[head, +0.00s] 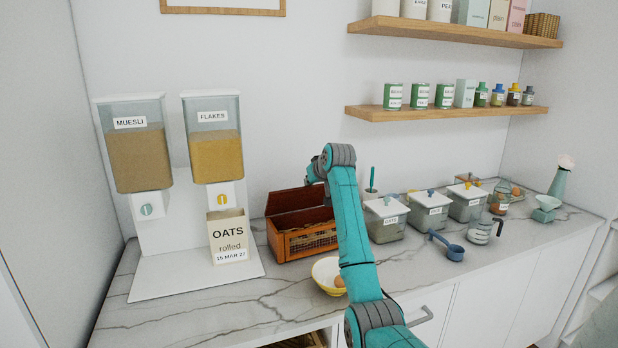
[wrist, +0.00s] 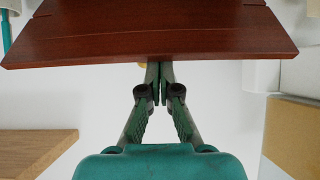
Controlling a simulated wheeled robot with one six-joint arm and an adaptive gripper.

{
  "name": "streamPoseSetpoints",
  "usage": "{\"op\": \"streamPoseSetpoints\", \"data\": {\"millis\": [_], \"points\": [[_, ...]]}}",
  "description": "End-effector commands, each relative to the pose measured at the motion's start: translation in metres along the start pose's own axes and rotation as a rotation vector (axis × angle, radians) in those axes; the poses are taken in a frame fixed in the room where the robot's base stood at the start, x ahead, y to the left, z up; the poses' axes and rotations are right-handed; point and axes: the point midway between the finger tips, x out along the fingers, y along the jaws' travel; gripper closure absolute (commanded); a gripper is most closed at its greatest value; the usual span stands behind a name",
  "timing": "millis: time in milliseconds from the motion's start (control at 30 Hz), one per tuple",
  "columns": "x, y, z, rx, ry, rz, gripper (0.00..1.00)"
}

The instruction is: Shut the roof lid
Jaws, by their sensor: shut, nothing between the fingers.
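The roof lid (head: 292,200) is a reddish-brown wooden panel, raised at the back of a small wooden box (head: 306,243) with a slatted or mesh front. The box stands on the marble counter and its top is open. In the wrist view the lid (wrist: 150,32) fills the upper part as a broad panel. My gripper (wrist: 160,68) is shut and empty, its fingertips together at the lid's edge. I cannot tell whether they touch it. In the head view my wrist is above the lid, and the fingers cannot be made out.
A yellow-white bowl (head: 326,272) with brown eggs sits in front of the box, partly behind my arm. Cereal dispensers (head: 139,155) and an oats box (head: 229,238) stand left. Lidded canisters (head: 386,219) and a blue scoop (head: 447,246) are right. Shelves (head: 447,112) hang above.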

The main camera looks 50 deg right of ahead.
Motion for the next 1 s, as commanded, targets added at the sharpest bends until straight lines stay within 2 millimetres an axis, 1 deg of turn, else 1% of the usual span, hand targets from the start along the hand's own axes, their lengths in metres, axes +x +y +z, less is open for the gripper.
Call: {"op": "streamPoseSetpoints", "data": {"millis": [33, 300, 533, 567, 667, 800, 1000], "points": [[0.001, 0.000, 0.010, 0.001, 0.037, 0.000, 1.00], [-0.005, 0.001, 0.043, 0.002, 0.265, 0.001, 1.00], [-0.006, 0.000, 0.072, 0.001, 0.438, 0.001, 1.00], [-0.007, 0.000, 0.073, 0.001, 0.436, 0.001, 1.00], [-0.006, 0.000, 0.087, 0.001, 0.433, 0.000, 1.00], [-0.002, 0.000, 0.106, 0.000, 0.431, 0.000, 1.00], [0.006, 0.001, 0.128, 0.001, 0.430, 0.001, 1.00]]}}
